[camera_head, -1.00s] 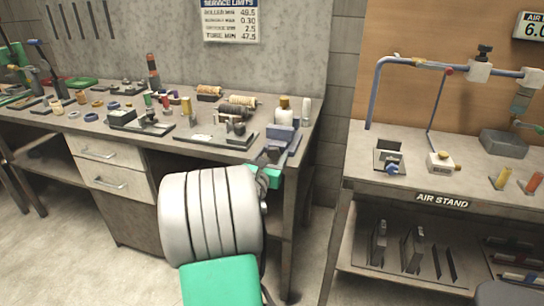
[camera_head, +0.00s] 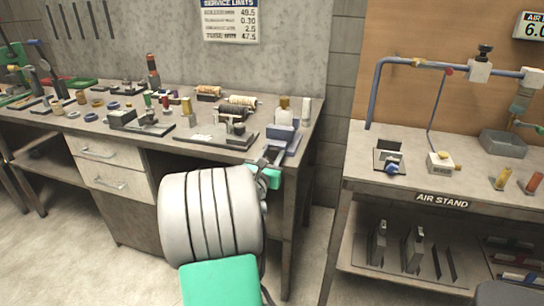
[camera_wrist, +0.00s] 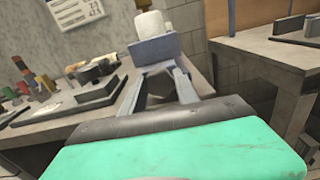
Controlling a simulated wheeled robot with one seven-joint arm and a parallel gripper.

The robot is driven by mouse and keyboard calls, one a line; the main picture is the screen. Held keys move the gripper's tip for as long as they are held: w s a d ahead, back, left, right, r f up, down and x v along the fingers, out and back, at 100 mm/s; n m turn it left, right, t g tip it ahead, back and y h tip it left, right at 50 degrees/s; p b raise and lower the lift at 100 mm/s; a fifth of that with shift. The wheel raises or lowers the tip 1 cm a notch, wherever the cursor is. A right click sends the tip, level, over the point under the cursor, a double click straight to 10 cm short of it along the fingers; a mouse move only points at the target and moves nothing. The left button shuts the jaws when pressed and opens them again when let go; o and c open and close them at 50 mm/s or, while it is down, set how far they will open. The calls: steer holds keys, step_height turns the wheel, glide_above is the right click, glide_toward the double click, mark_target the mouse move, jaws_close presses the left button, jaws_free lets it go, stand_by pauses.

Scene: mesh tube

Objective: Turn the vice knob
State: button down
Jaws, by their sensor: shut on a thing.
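The blue vice (camera_head: 284,136) stands at the right front corner of the long bench. It also shows in the wrist view (camera_wrist: 155,48), just beyond my fingers. My gripper (camera_head: 272,154) is at the front of the vice, at the bench edge. In the wrist view my two grey fingers (camera_wrist: 160,84) lie on either side of a dark part, which looks like the vice knob (camera_wrist: 159,90). My gripper is shut on it. The knob is mostly hidden by my fingers and wrist, so its turn angle cannot be told.
A white bottle with a tan cap (camera_head: 284,109) stands behind the vice. Flat trays with spools and parts (camera_head: 215,135) lie left of it on the bench (camera_head: 70,120). The air stand (camera_head: 430,170) is to the right, across a floor gap.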

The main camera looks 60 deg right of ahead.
steer(key=shift+m, duration=0.3)
steer(key=m, duration=0.5)
steer(key=shift+s+m, duration=0.1)
steer(key=shift+m, duration=0.2)
steer(key=m+b, duration=0.2)
steer(key=m, duration=0.3)
steer(key=shift+s+f+m, duration=0.1)
steer(key=shift+m, duration=0.3)
steer(key=c, duration=0.9)
jaws_free()
steer(key=shift+f, duration=0.1)
